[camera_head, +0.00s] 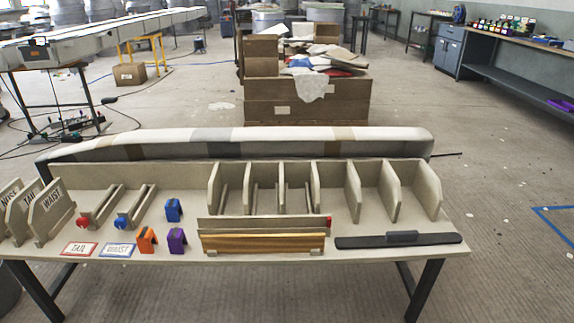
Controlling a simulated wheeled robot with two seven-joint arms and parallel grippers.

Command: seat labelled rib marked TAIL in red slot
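The rib marked TAIL (22,213) stands tilted at the left end of the table, between the rib marked WAIST (50,212) and another labelled rib (9,198) partly cut by the frame edge. To their right, the red slot (101,209) is a narrow beige channel with a red knob at its near end. It looks empty. The blue slot (137,208) beside it has a blue knob and looks empty too. A red-framed card reading TAIL (79,249) lies in front of the red slot. Neither of my grippers shows.
A blue-framed card (117,250) lies beside the red one. Blue (173,210), orange (147,240) and purple (177,240) clips stand right of the slots. Upright dividers (353,192) line the back. A wooden strip (263,243) and a black bar (399,240) lie in front.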

